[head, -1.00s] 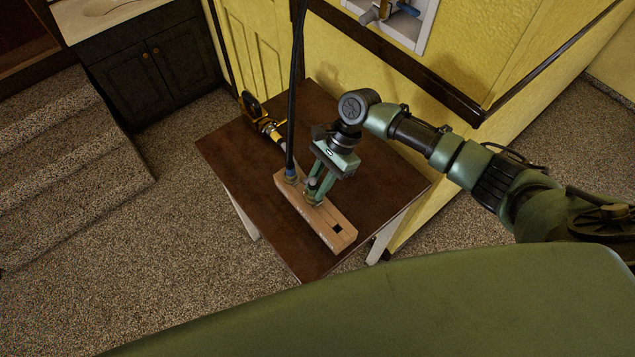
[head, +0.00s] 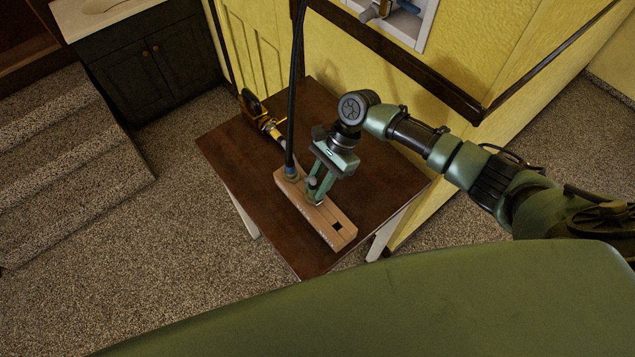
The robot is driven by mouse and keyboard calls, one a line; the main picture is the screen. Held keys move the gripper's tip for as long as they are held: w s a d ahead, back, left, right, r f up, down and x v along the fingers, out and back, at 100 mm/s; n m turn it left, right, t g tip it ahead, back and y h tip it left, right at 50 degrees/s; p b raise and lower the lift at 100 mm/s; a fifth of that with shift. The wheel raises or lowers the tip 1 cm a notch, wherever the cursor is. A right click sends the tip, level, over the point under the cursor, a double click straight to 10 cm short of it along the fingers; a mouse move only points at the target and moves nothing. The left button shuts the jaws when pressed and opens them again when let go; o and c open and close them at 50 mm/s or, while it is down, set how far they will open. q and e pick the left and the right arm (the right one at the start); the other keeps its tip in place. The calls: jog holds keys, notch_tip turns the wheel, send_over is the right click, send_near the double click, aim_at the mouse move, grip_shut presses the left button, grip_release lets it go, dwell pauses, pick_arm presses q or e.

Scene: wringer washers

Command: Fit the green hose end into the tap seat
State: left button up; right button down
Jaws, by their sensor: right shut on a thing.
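My right gripper (head: 313,199) points down at the middle of a pale wooden block (head: 325,222) on the brown table. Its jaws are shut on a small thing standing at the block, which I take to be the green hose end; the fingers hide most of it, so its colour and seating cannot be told. A black hose (head: 294,100) with a bluish end (head: 291,173) stands upright at the block's far end, just left of the gripper. A tap with a blue handle (head: 405,6) shows in a white-framed wall recess at the top edge. My left gripper is out of view.
The block's near end has an empty dark square hole (head: 337,226). A yellow and black tool-like thing (head: 262,120) lies at the table's back left. The brown table (head: 385,185) is bare to the right, beside the yellow wall (head: 460,60).

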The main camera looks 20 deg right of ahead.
jog(key=shift+f, duration=0.85)
dwell(1.4)
jog(key=shift+s+f, duration=0.2)
jog(key=shift+f, duration=0.05)
dwell(0.7)
jog(key=c, duration=1.5)
grip_release()
jog(key=o, duration=0.8)
jog(key=shift+w, duration=0.2)
jog(key=shift+o, duration=0.2)
jog(key=shift+r, duration=0.1)
jog(key=v, duration=0.7)
jog(key=shift+s, duration=0.1)
